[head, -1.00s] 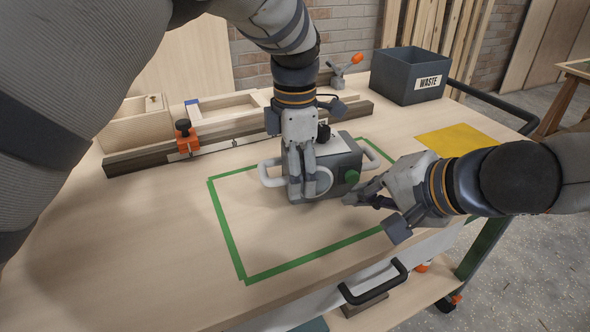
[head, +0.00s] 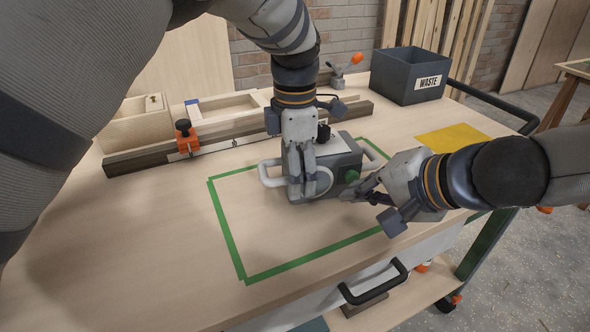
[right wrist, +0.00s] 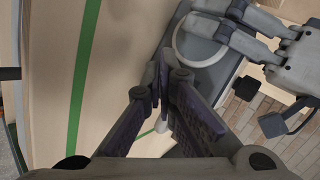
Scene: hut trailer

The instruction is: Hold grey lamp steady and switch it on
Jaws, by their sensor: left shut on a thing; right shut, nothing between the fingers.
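The grey lamp (head: 338,163) stands on the table inside the green tape outline, with white handles at its sides, a round pale lens (head: 325,181) and a green knob (head: 351,176) on its front. My left gripper (head: 300,192) comes down from above and is shut on the lamp, covering part of its front. My right gripper (head: 347,194) is shut and empty, its tips low in front of the lamp just below the green knob. In the right wrist view its closed fingers (right wrist: 158,82) are beside the lamp (right wrist: 203,78); the knob cannot be made out there.
Green tape (head: 227,232) marks a rectangle on the tabletop. A wooden fence with an orange clamp (head: 187,137) lies behind. A dark waste bin (head: 409,76) and a yellow sheet (head: 448,138) are at the back right. The table's front left is clear.

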